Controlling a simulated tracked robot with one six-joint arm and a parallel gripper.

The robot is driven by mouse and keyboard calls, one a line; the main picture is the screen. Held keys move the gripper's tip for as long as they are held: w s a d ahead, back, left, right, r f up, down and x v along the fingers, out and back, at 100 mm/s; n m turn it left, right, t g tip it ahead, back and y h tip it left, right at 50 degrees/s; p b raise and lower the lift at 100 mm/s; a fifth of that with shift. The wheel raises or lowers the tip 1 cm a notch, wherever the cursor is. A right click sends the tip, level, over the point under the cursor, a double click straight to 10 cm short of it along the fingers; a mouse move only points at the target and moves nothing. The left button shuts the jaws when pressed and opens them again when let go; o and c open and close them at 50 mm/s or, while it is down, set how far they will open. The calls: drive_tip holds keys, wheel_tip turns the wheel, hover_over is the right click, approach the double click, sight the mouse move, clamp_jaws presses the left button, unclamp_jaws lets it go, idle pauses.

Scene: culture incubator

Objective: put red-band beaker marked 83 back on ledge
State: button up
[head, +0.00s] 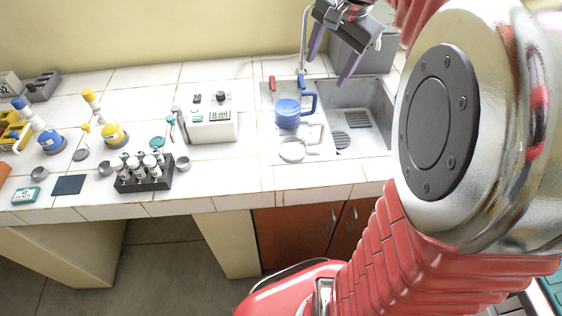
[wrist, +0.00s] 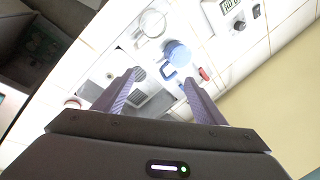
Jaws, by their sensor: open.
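I cannot make out a beaker marked 83 in either view. A small round thing with a reddish rim (wrist: 72,103) stands at the left of the wrist view, past the sink. No number is legible on it, so I cannot tell if it is the red-band beaker. My arm hides that side of the counter in the head view. My gripper (head: 331,66) is open and empty above the back of the sink. Its two fingers are spread in the wrist view (wrist: 159,78). I cannot pick out the ledge.
A blue jug (head: 287,114) and a white dish (head: 292,150) stand left of the sink basin (head: 372,125). A white instrument (head: 209,120), a dark vial rack (head: 143,182) and flasks with blue (head: 51,141) and yellow (head: 113,135) collars stand farther left. A tap (head: 303,40) rises behind the sink.

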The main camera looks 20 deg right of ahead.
drive_tip(key=s+a+f+n+t, duration=0.1)
drive_tip(key=s+a+f+n, duration=0.2)
drive_tip(key=s+a+n, duration=0.3)
drive_tip(key=s+a+f+n+t, duration=0.1)
drive_tip(key=s+a+f+n, duration=0.3)
drive_tip(key=s+a+n, duration=0.3)
drive_tip(key=s+a, duration=0.4)
drive_tip(key=a, duration=0.2)
idle(0.6)
